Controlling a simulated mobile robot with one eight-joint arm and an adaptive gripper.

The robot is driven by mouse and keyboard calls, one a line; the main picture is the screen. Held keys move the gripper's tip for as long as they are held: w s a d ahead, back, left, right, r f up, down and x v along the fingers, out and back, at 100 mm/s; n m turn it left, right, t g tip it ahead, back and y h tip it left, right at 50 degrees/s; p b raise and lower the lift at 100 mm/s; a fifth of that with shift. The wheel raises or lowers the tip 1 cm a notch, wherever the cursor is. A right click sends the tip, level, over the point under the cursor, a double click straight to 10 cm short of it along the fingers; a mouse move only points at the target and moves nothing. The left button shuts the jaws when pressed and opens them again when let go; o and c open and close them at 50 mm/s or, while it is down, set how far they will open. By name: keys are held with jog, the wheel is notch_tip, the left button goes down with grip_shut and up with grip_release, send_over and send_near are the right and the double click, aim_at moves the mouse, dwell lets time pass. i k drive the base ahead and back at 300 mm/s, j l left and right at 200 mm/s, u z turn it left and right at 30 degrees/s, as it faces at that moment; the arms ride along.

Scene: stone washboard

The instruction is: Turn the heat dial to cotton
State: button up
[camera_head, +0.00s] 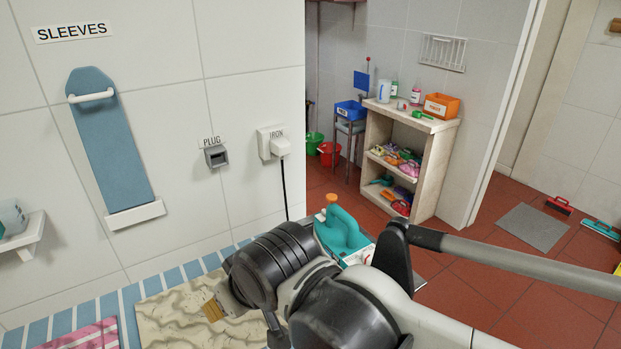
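A teal iron (342,238) stands just beyond my arm, near the middle of the view, on a dark grey surface. It has a looped teal handle and a small orange part (332,199) on top; I cannot tell whether this is the heat dial. No dial markings or cotton label can be read. My black and grey arm links cover the near side of the iron. I cannot make out my gripper's fingers.
A sleeve board (105,135) hangs left. A shelf (440,165) stands behind.

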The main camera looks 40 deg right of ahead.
aim_at(367, 255)
jog(key=k+l+z, duration=0.1)
jog(key=l+z, duration=0.15)
jog(key=z, duration=0.2)
jog(key=k+l+z, duration=0.1)
jog(key=l+z, duration=0.2)
jog(key=z, duration=0.15)
jog(key=k+l, duration=0.1)
jog(key=k, duration=0.15)
